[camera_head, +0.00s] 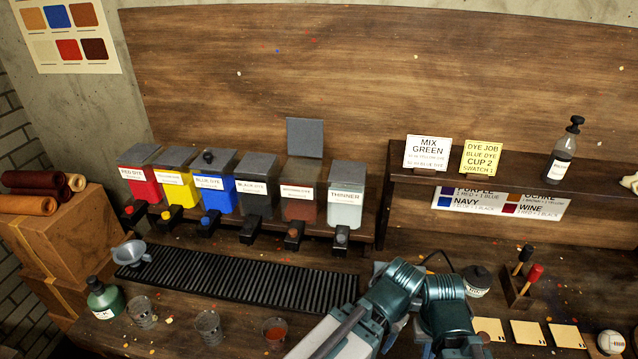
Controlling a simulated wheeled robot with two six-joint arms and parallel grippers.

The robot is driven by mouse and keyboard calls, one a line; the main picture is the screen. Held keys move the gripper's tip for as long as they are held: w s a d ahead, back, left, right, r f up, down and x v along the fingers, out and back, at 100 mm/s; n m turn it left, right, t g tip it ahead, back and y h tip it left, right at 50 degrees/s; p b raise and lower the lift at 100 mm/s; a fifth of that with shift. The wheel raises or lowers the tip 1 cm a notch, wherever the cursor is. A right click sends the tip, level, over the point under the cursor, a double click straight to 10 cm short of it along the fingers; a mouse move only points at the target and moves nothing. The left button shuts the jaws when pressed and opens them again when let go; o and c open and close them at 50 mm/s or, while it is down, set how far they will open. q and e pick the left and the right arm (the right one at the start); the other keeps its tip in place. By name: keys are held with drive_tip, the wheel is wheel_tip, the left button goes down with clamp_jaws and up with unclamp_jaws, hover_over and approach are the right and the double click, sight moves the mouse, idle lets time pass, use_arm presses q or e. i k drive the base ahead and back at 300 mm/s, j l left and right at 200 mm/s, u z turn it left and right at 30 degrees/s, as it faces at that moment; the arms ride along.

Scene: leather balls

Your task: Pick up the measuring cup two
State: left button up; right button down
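Three clear measuring cups stand in a row on the front of the bench: a left one (141,312), a middle one (208,327) and a right one (274,331). The left and middle cups look empty. The right one holds some reddish-brown content. I cannot read any number on them, so I cannot tell by marking which is cup two. A yellow note (482,158) reads dye job, blue dye, cup 2, swatch 1. My teal and grey arm links show at bottom centre, right of the cups, but no fingertips of either gripper can be made out.
Labelled dye dispensers, including blue (214,187), stand behind a black ribbed drip tray (235,279). A funnel (131,253) and green bottle (104,298) are at left. Swatch cards (527,333), a jar (477,281) and a ball (611,342) are at right.

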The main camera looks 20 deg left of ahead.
sight(274, 330)
drive_tip(key=u, duration=1.3)
drive_tip(key=k+l+u, duration=0.2)
drive_tip(key=k+u, duration=0.25)
drive_tip(key=k+l+u, duration=0.1)
drive_tip(key=k+u, duration=0.2)
drive_tip(key=u, duration=0.2)
drive_tip(key=k+j+u, duration=0.1)
drive_tip(key=k+u, duration=0.35)
